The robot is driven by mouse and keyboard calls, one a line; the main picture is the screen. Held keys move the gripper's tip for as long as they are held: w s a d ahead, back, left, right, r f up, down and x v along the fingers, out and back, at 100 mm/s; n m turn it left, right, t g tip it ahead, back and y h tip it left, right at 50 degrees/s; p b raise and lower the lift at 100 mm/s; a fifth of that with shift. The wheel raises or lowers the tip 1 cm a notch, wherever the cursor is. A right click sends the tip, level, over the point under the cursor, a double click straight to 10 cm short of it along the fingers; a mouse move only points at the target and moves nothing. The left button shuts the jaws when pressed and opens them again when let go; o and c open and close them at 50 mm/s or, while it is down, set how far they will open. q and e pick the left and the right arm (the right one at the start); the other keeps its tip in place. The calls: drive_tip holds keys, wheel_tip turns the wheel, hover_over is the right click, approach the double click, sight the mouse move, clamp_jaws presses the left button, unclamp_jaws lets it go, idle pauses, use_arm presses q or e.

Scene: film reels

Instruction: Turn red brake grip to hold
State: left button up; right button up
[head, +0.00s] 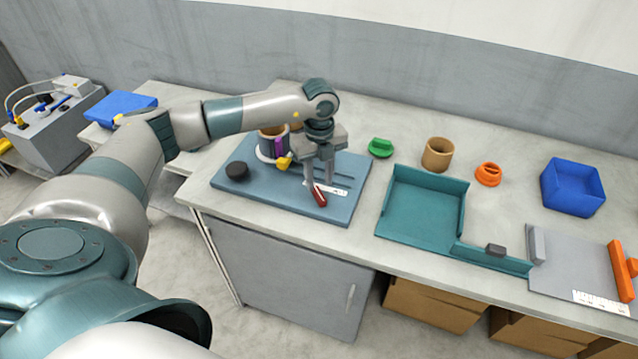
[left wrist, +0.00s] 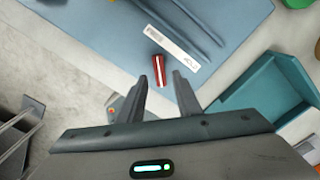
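The red brake grip (head: 320,195) lies near the front edge of a blue board (head: 345,203) on the worktop. It also shows in the left wrist view as a short red bar (left wrist: 158,68) beside a white label strip (left wrist: 170,39). My left gripper (head: 317,180) points down over it. In the left wrist view its two fingers are apart, and the near end of the grip appears between the fingertips. I cannot tell whether either finger touches it. My right gripper is not in view.
A green knob (head: 380,148), brown ring (head: 437,154), orange part (head: 488,174), blue bin (head: 572,187) and teal tray (head: 415,222) are to the right.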

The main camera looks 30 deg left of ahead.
sight(319, 193)
use_arm(q)
drive_tip(key=shift+f+p, duration=0.45)
drive_tip(key=shift+f, duration=1.6)
clamp_jaws()
